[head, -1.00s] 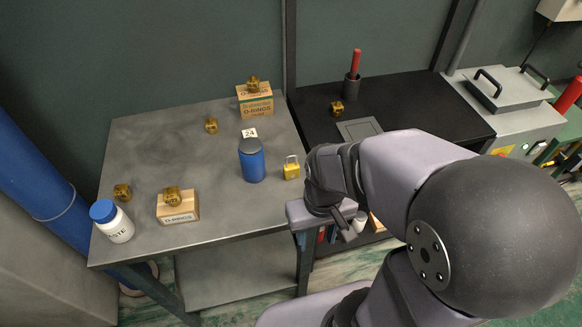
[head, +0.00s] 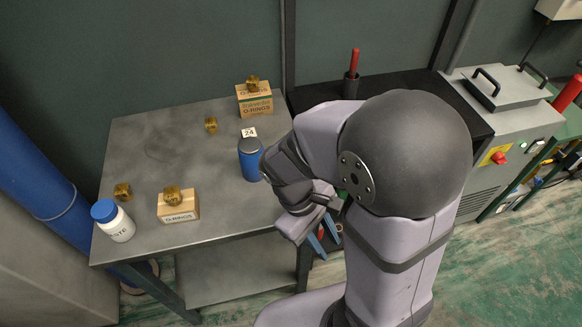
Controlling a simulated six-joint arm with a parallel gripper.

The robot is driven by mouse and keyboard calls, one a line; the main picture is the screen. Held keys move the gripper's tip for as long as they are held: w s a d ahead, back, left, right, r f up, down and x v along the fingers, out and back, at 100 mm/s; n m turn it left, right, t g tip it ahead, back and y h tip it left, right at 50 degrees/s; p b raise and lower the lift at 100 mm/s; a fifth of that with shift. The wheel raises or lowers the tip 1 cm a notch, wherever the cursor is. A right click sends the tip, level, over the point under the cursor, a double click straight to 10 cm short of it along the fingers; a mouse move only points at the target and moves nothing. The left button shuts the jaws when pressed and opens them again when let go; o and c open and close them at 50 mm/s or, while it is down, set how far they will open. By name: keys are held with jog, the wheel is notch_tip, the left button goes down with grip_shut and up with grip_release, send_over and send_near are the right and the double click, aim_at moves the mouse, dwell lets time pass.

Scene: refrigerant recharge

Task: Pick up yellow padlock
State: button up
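The yellow padlock does not show now; my wrist and gripper cover the spot on the grey table (head: 140,150) where it stood, right of the blue canister (head: 252,166). My gripper (head: 304,222) is at the table's right front edge, close to the canister's right side.
The blue canister is the nearest obstacle. Cartons marked O-RINGS stand at the back (head: 256,103) and front (head: 180,207), each with a brass fitting on top. A white bottle (head: 115,223) stands at the front left. The table's middle is mostly clear.

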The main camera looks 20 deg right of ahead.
jog(key=w+a+r+n+t+h, duration=0.1)
jog(key=w+n+t+h, duration=0.1)
jog(key=w+n+h, duration=0.1)
jog(key=w+a+r+n+t+h, duration=0.1)
jog(key=w+r+n+t+h, duration=0.1)
jog(key=w+n+h, duration=0.2)
jog(key=w+a+r+n+t+h, duration=0.2)
jog(key=w+n+t+h, duration=0.1)
jog(key=n, duration=0.4)
jog(key=shift+w+h, duration=0.3)
jog(key=shift+w, duration=0.3)
jog(key=w+a+n+t, duration=0.1)
jog(key=a+t, duration=0.1)
jog(key=w+a+r+n+t, duration=0.1)
jog(key=a+n+t, duration=0.1)
jog(key=a, duration=0.1)
jog(key=w+a+n+t, duration=0.1)
jog(key=a+t, duration=0.1)
jog(key=shift+w+a+r+n, duration=0.2)
jog(key=shift+a+r+n, duration=0.1)
jog(key=shift+a+r, duration=0.1)
jog(key=shift+p+x, duration=1.25)
jog(key=shift+x, duration=2.55)
jog(key=shift+s, duration=0.15)
grip_shut()
